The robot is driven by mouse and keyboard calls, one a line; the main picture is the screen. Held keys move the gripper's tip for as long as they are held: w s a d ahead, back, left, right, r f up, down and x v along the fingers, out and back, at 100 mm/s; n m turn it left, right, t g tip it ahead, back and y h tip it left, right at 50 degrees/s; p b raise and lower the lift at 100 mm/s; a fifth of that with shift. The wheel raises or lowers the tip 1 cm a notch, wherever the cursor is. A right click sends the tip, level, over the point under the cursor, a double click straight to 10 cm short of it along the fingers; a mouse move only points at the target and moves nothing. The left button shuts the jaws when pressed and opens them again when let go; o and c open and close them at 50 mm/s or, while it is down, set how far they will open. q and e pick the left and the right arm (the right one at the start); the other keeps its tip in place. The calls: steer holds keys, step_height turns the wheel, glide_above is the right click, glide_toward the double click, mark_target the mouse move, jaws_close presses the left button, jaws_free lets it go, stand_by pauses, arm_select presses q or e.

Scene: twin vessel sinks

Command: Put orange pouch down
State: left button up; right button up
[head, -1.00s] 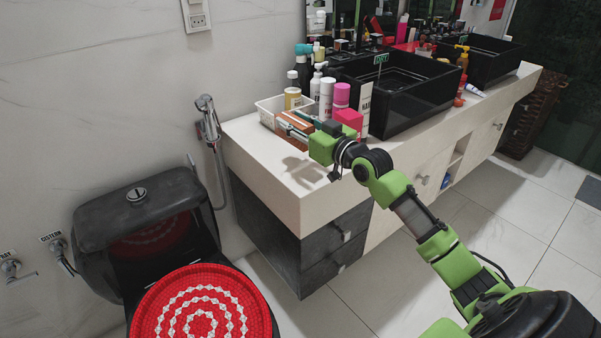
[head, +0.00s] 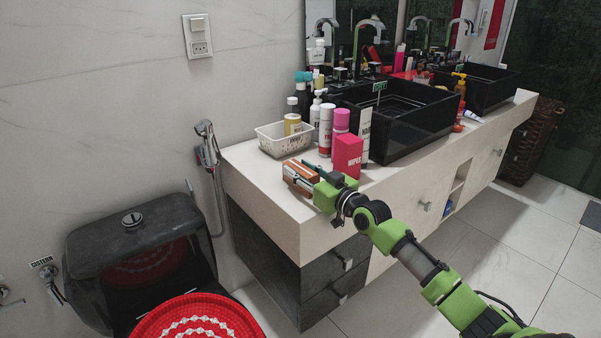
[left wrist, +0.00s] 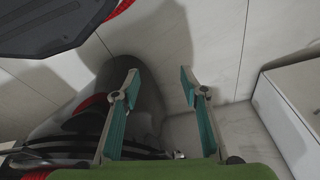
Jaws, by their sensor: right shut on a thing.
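The orange pouch (head: 299,176), a small brown-orange block in the head view, is at the near left part of the pale countertop (head: 262,189). My right gripper (head: 313,179) is shut on it from the right side. The pouch is at or very close to the counter surface; I cannot tell for sure whether it touches. The fingers partly cover it. My left gripper (left wrist: 160,85) shows only in the left wrist view, with its teal-padded fingers apart and nothing between them, above the floor.
A white basket (head: 270,141) stands behind the pouch. A pink box (head: 347,157), several bottles and a black vessel sink (head: 400,125) are to the right. The counter's left front corner is clear. A black toilet with a red patterned cover (head: 195,318) stands at left.

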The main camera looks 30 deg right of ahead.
mark_target(315, 179)
arm_select(q)
steer(key=shift+r, duration=0.1)
arm_select(e)
steer(key=o, duration=1.2)
steer(key=s, duration=0.3)
steer(key=s+p, duration=0.1)
steer(key=s, duration=0.6)
steer(key=shift+d, duration=0.4)
arm_select(q)
steer(key=shift+s+a+f, duration=0.1)
steer(key=shift+s+f, duration=0.2)
steer(key=shift+f, duration=0.5)
steer(key=shift+s+d+f, duration=0.1)
steer(key=shift+s+f, duration=0.15)
steer(key=shift+f, duration=0.6)
steer(key=shift+s+a+f, duration=0.1)
steer(key=shift+s+f, duration=0.2)
steer(key=shift+f, duration=0.5)
arm_select(e)
steer(key=shift+s+r, duration=0.1)
steer(key=shift+s, duration=0.9)
